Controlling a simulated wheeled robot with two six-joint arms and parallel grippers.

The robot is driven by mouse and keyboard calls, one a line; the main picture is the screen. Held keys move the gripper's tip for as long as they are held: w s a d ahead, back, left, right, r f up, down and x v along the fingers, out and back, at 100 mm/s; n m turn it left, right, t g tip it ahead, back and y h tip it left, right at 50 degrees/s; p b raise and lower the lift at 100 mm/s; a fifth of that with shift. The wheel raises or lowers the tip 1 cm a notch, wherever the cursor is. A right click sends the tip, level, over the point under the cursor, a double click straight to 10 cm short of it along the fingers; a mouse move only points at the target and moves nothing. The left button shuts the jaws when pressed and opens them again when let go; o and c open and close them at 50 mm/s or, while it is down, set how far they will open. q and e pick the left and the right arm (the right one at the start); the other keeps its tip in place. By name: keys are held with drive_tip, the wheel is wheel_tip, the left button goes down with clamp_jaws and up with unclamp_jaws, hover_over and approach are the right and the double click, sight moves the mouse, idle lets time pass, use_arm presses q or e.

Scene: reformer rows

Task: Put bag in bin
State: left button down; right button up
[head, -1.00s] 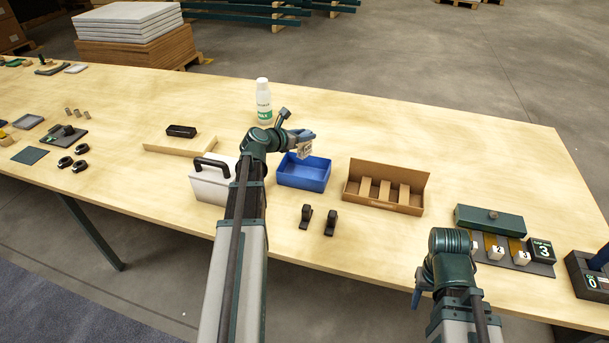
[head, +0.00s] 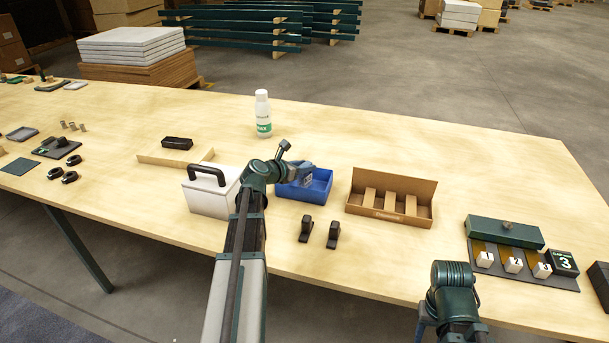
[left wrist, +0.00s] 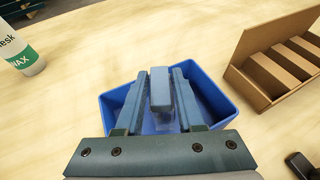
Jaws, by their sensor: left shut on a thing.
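The blue bin (head: 318,189) is an open tray on the table, right of the white box. My left gripper (head: 301,174) is over the bin and shut on the small bag (head: 307,181). In the left wrist view the bag (left wrist: 160,92) shows as a blue-grey block between the fingers, with a clear, pale part below it. The bag is inside the outline of the bin (left wrist: 226,112); whether it touches the floor I cannot tell. My right gripper (head: 422,322) is low at the front edge, mostly hidden behind its arm.
A white bottle (head: 263,115) stands behind the bin. A white box with a black handle (head: 207,190) is close on the left, and a cardboard tray (head: 392,198) on the right. The table behind the cardboard tray is clear.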

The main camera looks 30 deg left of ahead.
use_arm(q)
drive_tip(key=shift+f, duration=0.7)
drive_tip(key=shift+r, duration=0.15)
use_arm(e)
drive_tip(key=shift+f, duration=0.55)
drive_tip(key=shift+f, duration=0.1)
use_arm(q)
drive_tip(key=c, duration=1)
unclamp_jaws()
drive_tip(key=shift+f, duration=0.2)
drive_tip(key=o, duration=0.5)
drive_tip(key=shift+r, duration=0.1)
